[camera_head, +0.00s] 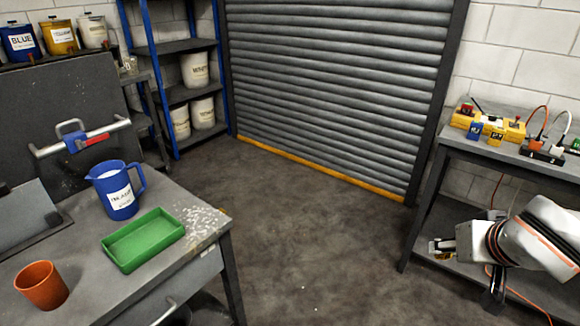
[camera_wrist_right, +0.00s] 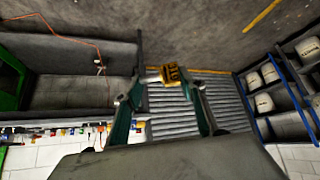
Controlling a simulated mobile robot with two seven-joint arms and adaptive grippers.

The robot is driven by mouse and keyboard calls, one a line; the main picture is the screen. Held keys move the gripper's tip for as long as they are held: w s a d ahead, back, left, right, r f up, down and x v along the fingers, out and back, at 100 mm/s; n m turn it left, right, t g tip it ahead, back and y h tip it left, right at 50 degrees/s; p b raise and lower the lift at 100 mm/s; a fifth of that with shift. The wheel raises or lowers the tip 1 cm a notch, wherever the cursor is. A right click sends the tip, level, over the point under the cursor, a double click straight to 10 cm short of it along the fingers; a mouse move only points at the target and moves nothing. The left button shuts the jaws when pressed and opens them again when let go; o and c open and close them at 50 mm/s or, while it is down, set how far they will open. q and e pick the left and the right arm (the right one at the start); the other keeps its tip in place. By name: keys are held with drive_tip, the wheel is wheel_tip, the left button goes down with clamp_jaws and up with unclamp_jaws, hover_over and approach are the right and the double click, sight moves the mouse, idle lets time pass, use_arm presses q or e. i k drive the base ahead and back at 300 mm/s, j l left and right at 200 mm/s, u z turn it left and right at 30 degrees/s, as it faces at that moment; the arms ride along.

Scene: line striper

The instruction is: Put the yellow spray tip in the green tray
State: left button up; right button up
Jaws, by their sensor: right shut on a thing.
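The green tray (camera_head: 121,262) sits empty on the grey workbench at the left of the head view. My right gripper (camera_head: 437,248) is at the right of the head view, in front of the side bench and far from the tray. In the right wrist view my right gripper (camera_wrist_right: 166,80) is shut on a small yellow spray tip (camera_wrist_right: 173,74) with dark marks, held between its fingertips. A bit of the tip's yellow also shows at the gripper in the head view (camera_head: 438,257). My left gripper is out of view.
A blue jug (camera_head: 118,190) stands behind the tray, and an orange cup (camera_head: 42,286) stands front left of it on the workbench (camera_head: 205,238). The side bench (camera_head: 470,145) holds yellow boxes and a power strip with cables. Open floor (camera_head: 310,240) lies between the benches.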

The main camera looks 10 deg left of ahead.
sight(144, 243)
drive_tip(key=i+u, duration=0.15)
drive_tip(key=u, duration=0.25)
drive_tip(key=i+l+u, duration=0.1)
drive_tip(key=u, duration=0.3)
drive_tip(key=i+l+u, duration=0.1)
drive_tip(key=u, duration=0.3)
drive_tip(key=i+l+u, duration=0.15)
drive_tip(key=u, duration=0.3)
drive_tip(key=i+l+u, duration=0.2)
drive_tip(key=u, duration=0.25)
drive_tip(key=i+l+u, duration=0.1)
drive_tip(key=l+u, duration=0.15)
drive_tip(key=u, duration=0.2)
